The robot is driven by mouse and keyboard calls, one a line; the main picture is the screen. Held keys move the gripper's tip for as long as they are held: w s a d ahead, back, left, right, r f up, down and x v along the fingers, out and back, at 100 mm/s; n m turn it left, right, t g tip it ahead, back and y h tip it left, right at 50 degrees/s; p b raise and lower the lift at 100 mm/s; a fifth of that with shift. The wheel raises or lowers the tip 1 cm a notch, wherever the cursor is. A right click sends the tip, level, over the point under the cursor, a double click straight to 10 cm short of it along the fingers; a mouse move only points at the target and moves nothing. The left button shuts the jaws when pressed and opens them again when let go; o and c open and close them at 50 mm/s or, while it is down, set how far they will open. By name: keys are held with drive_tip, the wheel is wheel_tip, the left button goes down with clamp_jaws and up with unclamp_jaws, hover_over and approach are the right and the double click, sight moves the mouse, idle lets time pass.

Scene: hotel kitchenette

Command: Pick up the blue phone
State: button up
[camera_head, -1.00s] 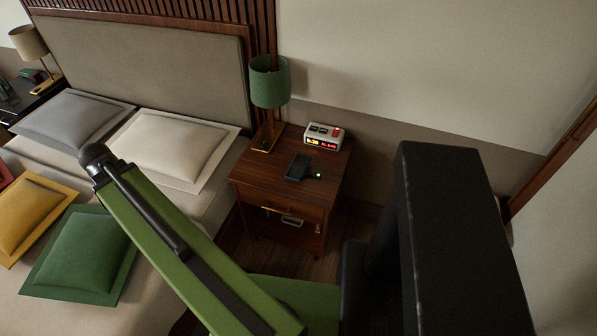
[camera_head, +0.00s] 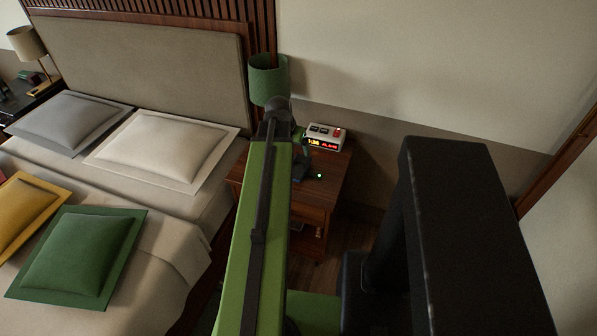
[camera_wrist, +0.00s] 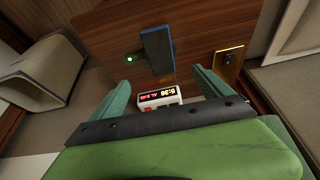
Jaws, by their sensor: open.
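The blue phone (camera_wrist: 158,52) lies on the wooden nightstand (camera_wrist: 105,32), dark on its face with a blue edge, beside a small green light (camera_wrist: 129,58). In the head view the phone (camera_head: 299,172) is partly hidden behind my arm. My gripper (camera_wrist: 160,90) is open and empty. Its two green fingers point toward the nightstand, one on each side of the picture's middle, and the phone shows beyond them, between their lines. The phone appears apart from both fingers.
A lit alarm clock (camera_head: 326,138) stands at the back of the nightstand. It also shows between my fingers in the wrist view (camera_wrist: 160,97). A green lamp (camera_head: 267,80) stands at the back left, its gold base (camera_wrist: 229,62) near one finger. The bed (camera_head: 165,225) is left.

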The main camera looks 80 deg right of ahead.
drive_tip(key=b, duration=0.8)
approach(299, 165)
wheel_tip(299, 165, down, 3)
drive_tip(key=shift+s+d+r, duration=0.1)
drive_tip(key=shift+r, duration=0.15)
drive_tip(key=shift+d+f+b, duration=0.2)
drive_tip(key=shift+b, duration=0.15)
drive_tip(key=b+x, duration=0.4)
drive_tip(key=x, duration=0.1)
drive_tip(key=shift+d+f+b, duration=0.1)
drive_tip(key=shift+d+b, duration=0.1)
drive_tip(key=shift+b, duration=0.15)
drive_tip(key=shift+c, duration=0.3)
drive_tip(key=c, duration=1.6)
drive_tip(key=shift+r, duration=0.3)
